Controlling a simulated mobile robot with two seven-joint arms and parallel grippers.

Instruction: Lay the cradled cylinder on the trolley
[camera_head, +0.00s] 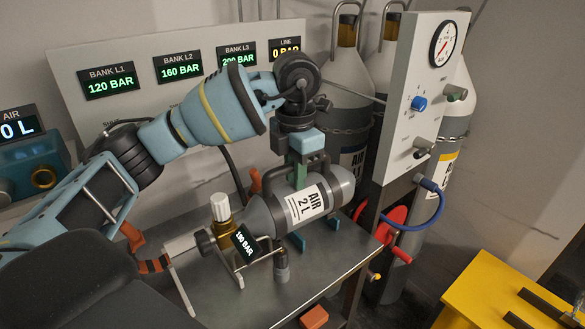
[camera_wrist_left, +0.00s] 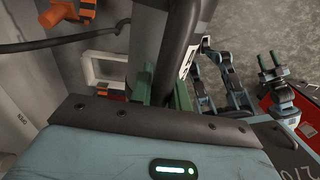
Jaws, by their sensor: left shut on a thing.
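The grey cylinder (camera_head: 338,182), labelled AIR 2 L, lies on its side over the bench in the head view, its valve end to the left. Blue cradle pieces (camera_head: 302,241) show under it; I cannot tell whether it touches them. My left gripper (camera_head: 308,172) points down from above, shut on the cylinder's black handle (camera_head: 272,174). In the left wrist view its green fingers (camera_wrist_left: 164,88) flank the dark bar. The yellow trolley (camera_head: 480,285) stands at the lower right. My right gripper (camera_wrist_left: 271,61) shows in the left wrist view, its green fingers apart and empty.
The metal bench (camera_head: 262,302) carries a hose fitting at the valve and a 190 BAR display (camera_head: 245,242). A gauge panel (camera_head: 413,100), a red hose reel (camera_head: 393,232) and a blue hose (camera_head: 425,222) stand between bench and trolley. Tall cylinders stand behind.

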